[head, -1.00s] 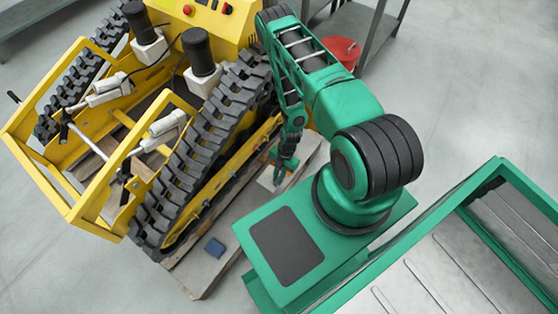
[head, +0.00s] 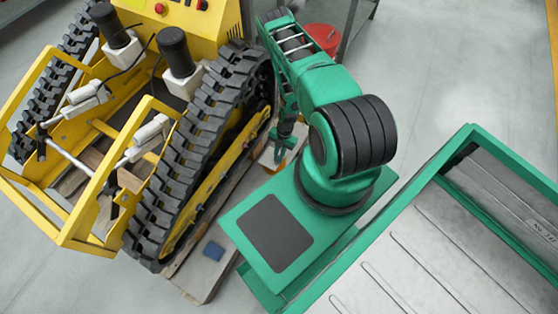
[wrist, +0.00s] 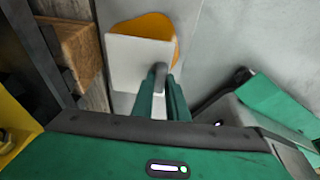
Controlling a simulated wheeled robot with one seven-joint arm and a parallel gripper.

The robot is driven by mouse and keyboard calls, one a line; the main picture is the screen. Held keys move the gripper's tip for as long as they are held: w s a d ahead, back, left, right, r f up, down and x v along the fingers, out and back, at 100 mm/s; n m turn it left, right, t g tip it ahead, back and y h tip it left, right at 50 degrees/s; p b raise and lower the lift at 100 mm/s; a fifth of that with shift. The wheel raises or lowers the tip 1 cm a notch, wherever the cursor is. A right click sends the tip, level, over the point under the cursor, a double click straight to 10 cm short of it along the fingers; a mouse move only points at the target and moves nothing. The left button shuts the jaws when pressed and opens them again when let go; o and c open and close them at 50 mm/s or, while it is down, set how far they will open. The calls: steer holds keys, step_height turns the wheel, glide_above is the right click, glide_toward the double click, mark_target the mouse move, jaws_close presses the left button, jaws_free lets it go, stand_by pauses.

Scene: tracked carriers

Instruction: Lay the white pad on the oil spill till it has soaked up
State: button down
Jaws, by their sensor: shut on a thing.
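The white pad (wrist: 138,58) is a flat square with a grey upright grip (wrist: 158,78). My gripper (wrist: 166,84) is shut on that grip. The oil spill (wrist: 158,24) is an orange-yellow patch on the grey floor. In the wrist view the pad covers much of it, and orange shows beyond its far and right edges. I cannot tell whether the pad touches the floor. In the head view my gripper (head: 281,153) points down beside the track, with the pad (head: 267,156) small and partly hidden and a little orange (head: 274,167) below it.
A yellow tracked carrier (head: 200,195) stands close on the left, with wooden boards (head: 208,270) along its track. A small blue object (head: 213,251) lies on them. A red bucket (head: 323,38) stands behind by a grey shelf. Open floor (head: 450,70) lies to the right.

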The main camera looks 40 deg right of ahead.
steer(key=shift+d+f, duration=0.4)
steer(key=shift+w+f, duration=0.1)
steer(key=shift+f, duration=1.7)
steer(key=shift+f, duration=0.1)
steer(key=c, duration=1.7)
jaws_free()
steer(key=shift+c, duration=0.2)
steer(key=v, duration=1.2)
